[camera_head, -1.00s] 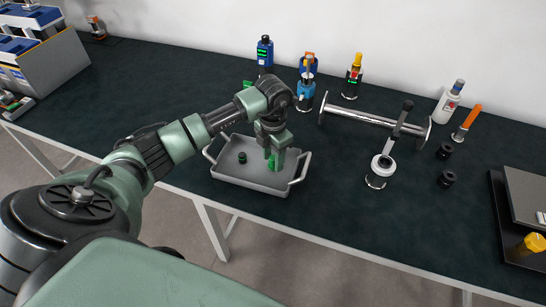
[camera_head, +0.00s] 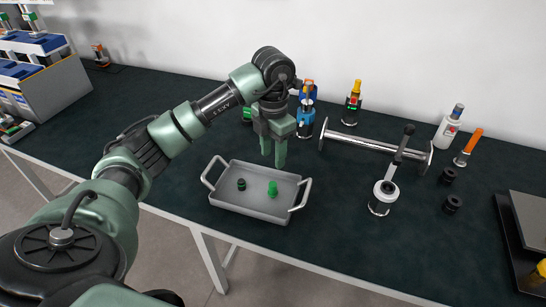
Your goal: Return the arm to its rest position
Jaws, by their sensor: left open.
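My left arm comes in from the left, and its gripper (camera_head: 273,158) hangs pointing down above the far edge of a grey tray (camera_head: 240,206). The gripper is open, with nothing visible between its green fingers. In the tray lie a green piece (camera_head: 273,188) and a small black cap (camera_head: 241,184), apart from each other and below the gripper. My right gripper is not in view.
Two black caps (camera_head: 447,175) (camera_head: 452,204) lie further right.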

